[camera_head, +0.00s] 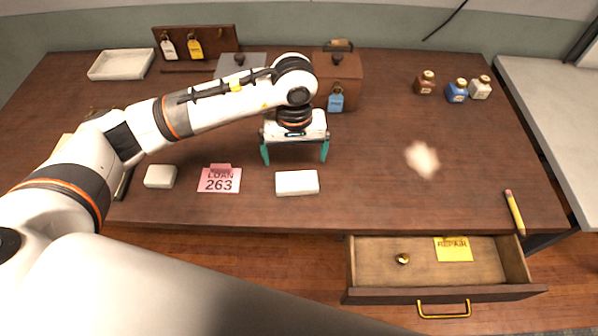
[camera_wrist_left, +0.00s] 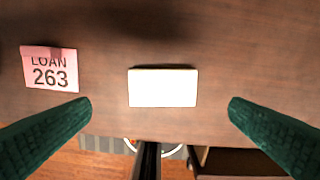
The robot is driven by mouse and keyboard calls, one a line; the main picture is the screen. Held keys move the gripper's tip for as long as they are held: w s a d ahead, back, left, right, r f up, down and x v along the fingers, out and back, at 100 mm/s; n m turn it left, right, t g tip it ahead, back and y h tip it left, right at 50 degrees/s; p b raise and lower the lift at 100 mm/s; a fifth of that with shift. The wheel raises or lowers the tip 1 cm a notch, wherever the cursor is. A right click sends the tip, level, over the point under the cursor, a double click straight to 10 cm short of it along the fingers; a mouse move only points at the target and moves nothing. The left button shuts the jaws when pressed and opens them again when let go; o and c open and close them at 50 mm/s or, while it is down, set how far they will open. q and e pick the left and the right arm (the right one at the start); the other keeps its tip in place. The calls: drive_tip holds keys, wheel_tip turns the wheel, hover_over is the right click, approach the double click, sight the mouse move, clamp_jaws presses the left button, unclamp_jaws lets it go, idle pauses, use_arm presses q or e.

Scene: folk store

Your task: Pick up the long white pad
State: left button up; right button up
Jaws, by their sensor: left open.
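The long white pad (camera_head: 297,183) lies flat on the wooden desk near its front edge. In the left wrist view the pad (camera_wrist_left: 162,88) lies between and beyond the two green fingers, apart from both. My left gripper (camera_head: 295,155) is open and empty, just behind and above the pad in the head view. Its fingers also show in the left wrist view (camera_wrist_left: 160,108). A smaller, squarer whitish block (camera_head: 160,177) lies further left on the desk. My right gripper does not show.
A pink "LOAN 263" card (camera_head: 219,180) lies left of the pad. An open drawer (camera_head: 380,272) below the desk holds a yellow "REPAIR" note (camera_head: 453,249). A brown box (camera_head: 343,75) with a blue tag stands behind the gripper. Several small bottles (camera_head: 457,90) stand back right. The desk's right middle is mostly clear.

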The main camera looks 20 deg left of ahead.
sight(297, 181)
use_arm(q)
wheel_tip(297, 181, down, 4)
drive_tip(key=shift+r+p, duration=0.2)
drive_tip(key=shift+p, duration=0.25)
drive_tip(key=shift+f, duration=0.25)
drive_tip(key=f+p, duration=0.1)
drive_tip(key=f, duration=0.1)
drive_tip(key=f+p, duration=0.1)
drive_tip(key=f, duration=0.1)
drive_tip(key=shift+s+d+f, duration=0.1)
drive_tip(key=shift+d, duration=0.1)
drive_tip(key=shift+f+p, duration=0.3)
drive_tip(key=shift+f, duration=0.2)
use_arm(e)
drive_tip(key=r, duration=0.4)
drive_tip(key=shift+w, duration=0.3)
use_arm(q)
drive_tip(key=shift+c, duration=0.2)
drive_tip(key=c, duration=0.6)
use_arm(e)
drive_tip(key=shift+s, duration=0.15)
